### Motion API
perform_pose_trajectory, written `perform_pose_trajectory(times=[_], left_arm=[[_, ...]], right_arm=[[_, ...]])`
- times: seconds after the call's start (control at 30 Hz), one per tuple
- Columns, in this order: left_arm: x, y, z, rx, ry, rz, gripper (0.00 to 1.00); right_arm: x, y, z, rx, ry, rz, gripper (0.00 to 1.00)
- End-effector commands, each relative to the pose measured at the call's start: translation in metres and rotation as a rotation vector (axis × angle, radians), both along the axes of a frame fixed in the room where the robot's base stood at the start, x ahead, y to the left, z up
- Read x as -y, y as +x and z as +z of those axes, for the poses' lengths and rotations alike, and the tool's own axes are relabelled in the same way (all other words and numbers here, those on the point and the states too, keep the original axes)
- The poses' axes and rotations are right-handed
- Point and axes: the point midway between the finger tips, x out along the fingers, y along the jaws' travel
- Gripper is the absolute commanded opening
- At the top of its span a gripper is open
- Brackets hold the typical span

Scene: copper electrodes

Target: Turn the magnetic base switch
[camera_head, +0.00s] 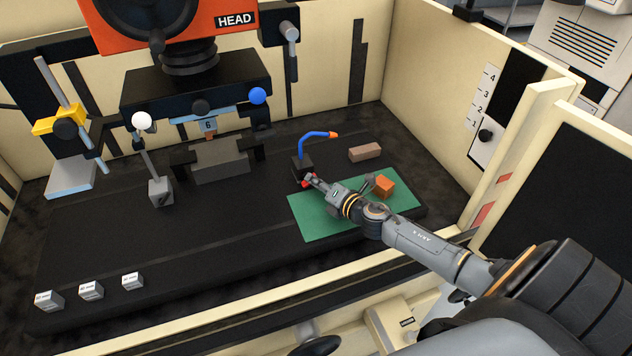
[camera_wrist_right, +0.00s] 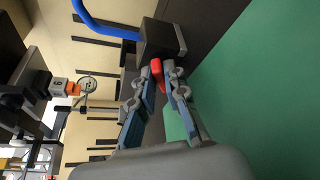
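The magnetic base is a small black block (camera_head: 302,167) with a blue hose (camera_head: 316,137) ending in an orange nozzle. It stands at the back left corner of the green mat. In the right wrist view the block (camera_wrist_right: 162,38) is at the top centre, with its red switch (camera_wrist_right: 157,69) facing my right gripper (camera_wrist_right: 159,75). The fingers are close together with the red switch between their tips, and they look shut on it. In the head view the right gripper (camera_head: 311,181) is at the block's front, partly covering the switch. My left gripper is not in view.
An orange block (camera_head: 385,186) sits on the green mat (camera_head: 310,222) beside my right arm. A brown bar (camera_head: 364,152) lies behind it. A grey vise (camera_head: 220,163) is left of the base, under the orange machine head (camera_head: 170,22). Three small white boxes (camera_head: 91,290) stand at front left.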

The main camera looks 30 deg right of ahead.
Motion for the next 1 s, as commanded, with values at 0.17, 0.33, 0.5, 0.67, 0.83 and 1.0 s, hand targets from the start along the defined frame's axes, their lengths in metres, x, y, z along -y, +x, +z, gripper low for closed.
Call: perform_pose_trajectory(times=[0.17,0.33,0.5,0.67,0.83,1.0], left_arm=[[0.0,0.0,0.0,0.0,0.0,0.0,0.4],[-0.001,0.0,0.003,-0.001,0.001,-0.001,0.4],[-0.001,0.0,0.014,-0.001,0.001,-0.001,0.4],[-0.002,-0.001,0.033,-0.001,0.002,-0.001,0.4],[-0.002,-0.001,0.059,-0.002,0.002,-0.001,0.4],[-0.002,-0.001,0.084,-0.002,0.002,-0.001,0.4]], right_arm=[[0.0,0.0,0.0,0.0,0.0,0.0,0.0],[0.0,0.0,0.001,-0.003,-0.01,0.0,0.0],[-0.001,0.0,0.004,-0.015,-0.06,0.001,0.0],[-0.002,0.0,0.008,-0.038,-0.154,0.001,0.0],[-0.003,0.001,0.012,-0.072,-0.294,0.0,0.0],[-0.006,0.001,0.013,-0.108,-0.445,0.001,0.0]])
